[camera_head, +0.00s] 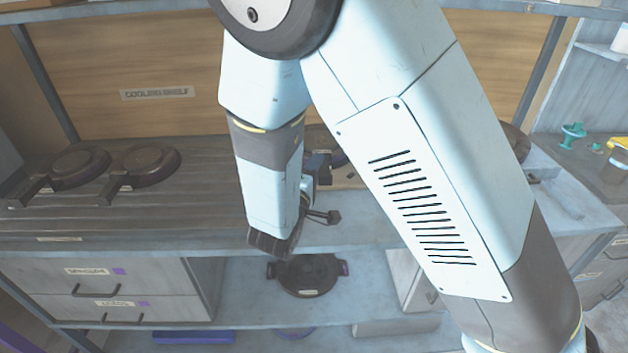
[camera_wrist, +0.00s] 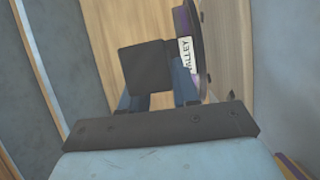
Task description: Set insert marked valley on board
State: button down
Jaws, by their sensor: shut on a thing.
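The insert marked valley (camera_wrist: 197,40) shows edge-on in the wrist view, a dark disc with a purple edge and a white label. My gripper (camera_wrist: 158,90) is shut on it by a dark square block between the blue fingers. The insert stands close to a pale wooden surface (camera_wrist: 230,60), perhaps the board; I cannot tell whether they touch. In the head view my gripper (camera_head: 318,168) is at the counter's middle, mostly behind my arm. A dark round piece and a bit of tan wood (camera_head: 346,178) show just behind it.
Two dark round plates with handles (camera_head: 70,170) (camera_head: 145,167) lie on the slatted counter at left, below a sign reading cooling shelf (camera_head: 157,92). Labelled drawers (camera_head: 100,285) are below. Another dark round plate (camera_head: 306,275) lies on the lower shelf. Green items (camera_head: 573,134) stand at right.

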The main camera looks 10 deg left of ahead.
jog(key=shift+w+a+f, duration=0.1)
jog(key=shift+w+f, duration=0.1)
jog(key=shift+f, duration=0.5)
jog(key=shift+w+d+f, duration=0.1)
jog(key=shift+w+f, duration=0.1)
jog(key=shift+f, duration=0.5)
jog(key=shift+w+a+f, duration=0.1)
jog(key=shift+w+f, duration=0.1)
jog(key=shift+f, duration=0.5)
jog(key=c, duration=0.8)
grip_release()
jog(key=shift+f, duration=0.1)
jog(key=shift+s, duration=0.1)
jog(key=v, duration=1.2)
